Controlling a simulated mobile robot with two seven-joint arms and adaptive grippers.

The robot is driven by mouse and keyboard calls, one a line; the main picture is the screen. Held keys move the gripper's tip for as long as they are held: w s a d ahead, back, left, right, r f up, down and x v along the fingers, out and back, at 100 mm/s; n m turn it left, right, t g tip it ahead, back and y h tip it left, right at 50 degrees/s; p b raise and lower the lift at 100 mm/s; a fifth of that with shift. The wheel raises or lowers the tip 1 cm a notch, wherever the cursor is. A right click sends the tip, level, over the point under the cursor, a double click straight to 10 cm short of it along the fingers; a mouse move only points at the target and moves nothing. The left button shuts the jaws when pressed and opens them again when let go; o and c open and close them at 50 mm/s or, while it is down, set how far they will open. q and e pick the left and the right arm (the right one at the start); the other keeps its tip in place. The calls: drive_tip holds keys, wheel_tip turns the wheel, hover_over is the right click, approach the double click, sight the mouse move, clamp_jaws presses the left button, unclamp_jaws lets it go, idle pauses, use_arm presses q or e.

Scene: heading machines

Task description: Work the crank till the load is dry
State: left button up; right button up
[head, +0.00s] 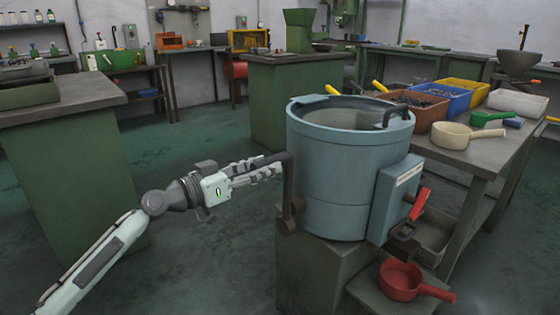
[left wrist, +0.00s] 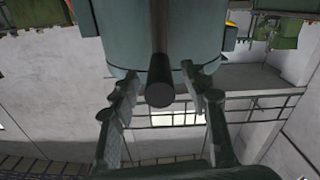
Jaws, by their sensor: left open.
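A blue-grey drum machine (head: 335,180) stands on a green pedestal, its top open; the load inside cannot be made out. A dark crank (head: 288,190) is on its left side, its arm upright with the grip at the top pointing left. My left gripper (head: 272,167) is at this grip with its fingers apart. In the left wrist view, the round end of the crank grip (left wrist: 160,88) lies between the open fingers (left wrist: 160,95), with gaps visible on both sides. My right gripper is in neither view.
A red lever (head: 419,204) and dark spout (head: 404,233) are on the drum's right side. A red scoop (head: 401,280) sits on a low stand below. A bench at right holds bins, including a blue bin (head: 440,97). Floor left of the drum is clear.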

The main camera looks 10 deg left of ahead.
sight(281, 160)
use_arm(q)
drive_tip(key=shift+p+x, duration=0.45)
drive_tip(key=shift+x, duration=2.35)
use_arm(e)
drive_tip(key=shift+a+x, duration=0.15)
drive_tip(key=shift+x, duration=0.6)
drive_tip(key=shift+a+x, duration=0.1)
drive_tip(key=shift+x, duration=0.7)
use_arm(q)
clamp_jaws()
